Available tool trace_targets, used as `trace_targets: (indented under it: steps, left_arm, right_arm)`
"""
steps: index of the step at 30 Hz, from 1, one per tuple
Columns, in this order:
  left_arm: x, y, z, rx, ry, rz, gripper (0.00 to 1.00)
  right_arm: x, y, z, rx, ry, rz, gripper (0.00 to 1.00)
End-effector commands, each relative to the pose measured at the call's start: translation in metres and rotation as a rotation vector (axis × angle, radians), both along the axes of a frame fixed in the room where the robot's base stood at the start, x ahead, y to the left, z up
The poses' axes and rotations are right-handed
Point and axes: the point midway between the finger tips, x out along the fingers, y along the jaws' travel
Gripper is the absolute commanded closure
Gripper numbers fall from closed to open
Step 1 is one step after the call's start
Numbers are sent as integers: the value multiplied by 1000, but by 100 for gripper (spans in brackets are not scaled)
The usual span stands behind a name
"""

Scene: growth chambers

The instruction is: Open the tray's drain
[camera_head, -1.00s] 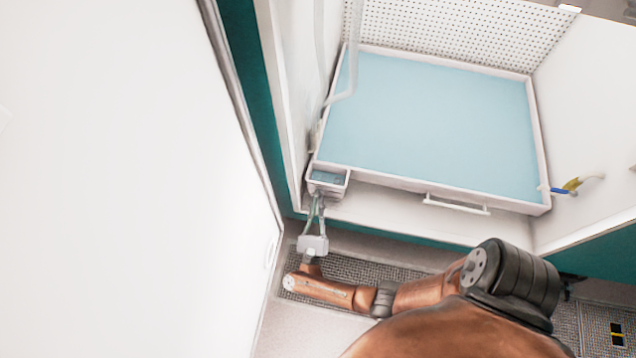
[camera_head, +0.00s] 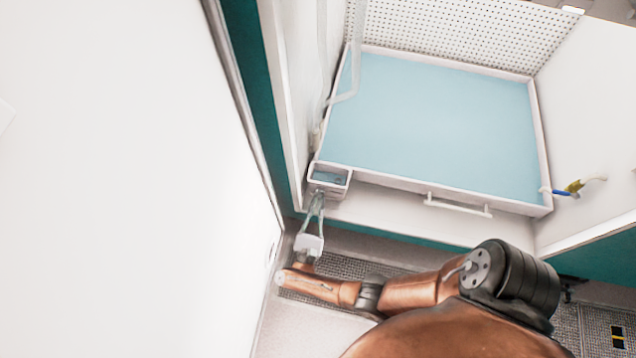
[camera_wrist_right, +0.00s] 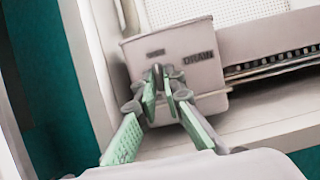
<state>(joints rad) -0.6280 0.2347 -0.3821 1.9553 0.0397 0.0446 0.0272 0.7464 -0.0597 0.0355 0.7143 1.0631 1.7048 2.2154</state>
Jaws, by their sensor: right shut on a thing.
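The tray (camera_head: 545,160) is a wide white-rimmed tray holding a pale blue surface inside the open chamber. A small white box (camera_head: 346,181) with a blue inside sits at its front left corner. In the right wrist view, this box's front (camera_wrist_right: 205,50) carries the word DRAIN on the right and a smaller, blurred word on the left. My right gripper (camera_head: 317,196) is at the box's front. Its green-padded fingers (camera_wrist_right: 163,84) are shut on a small grey part, seemingly the drain lever, below the labels. The fingertips mostly hide this part. My left gripper is not in view.
A clear hose (camera_head: 355,60) hangs at the chamber's left wall. A white handle (camera_head: 457,205) is on the tray's front. A blue and yellow valve (camera_head: 570,187) is at the right. The large white door (camera_head: 120,180) stands close left of my right arm.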

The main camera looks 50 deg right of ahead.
Motion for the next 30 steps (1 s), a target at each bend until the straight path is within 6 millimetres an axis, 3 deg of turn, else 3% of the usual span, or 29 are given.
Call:
trace_targets:
  steps: [1, 2, 9, 18, 23, 30]
  left_arm:
    - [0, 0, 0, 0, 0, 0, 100]
    - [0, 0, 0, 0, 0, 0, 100]
    - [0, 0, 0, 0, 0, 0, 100]
    - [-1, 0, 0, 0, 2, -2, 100]
    - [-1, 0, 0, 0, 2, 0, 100]
    - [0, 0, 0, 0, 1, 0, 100]
  right_arm:
    - [0, 0, -2, 3, 3, 1, 100]
    - [0, 0, -2, 3, 3, 1, 90]
    - [0, 0, -1, 1, 2, 1, 74]
    - [0, 1, -1, 1, 2, 1, 74]
    - [-3, 11, -6, 3, 4, 2, 74]
    - [-24, 60, -7, 6, 4, 2, 74]
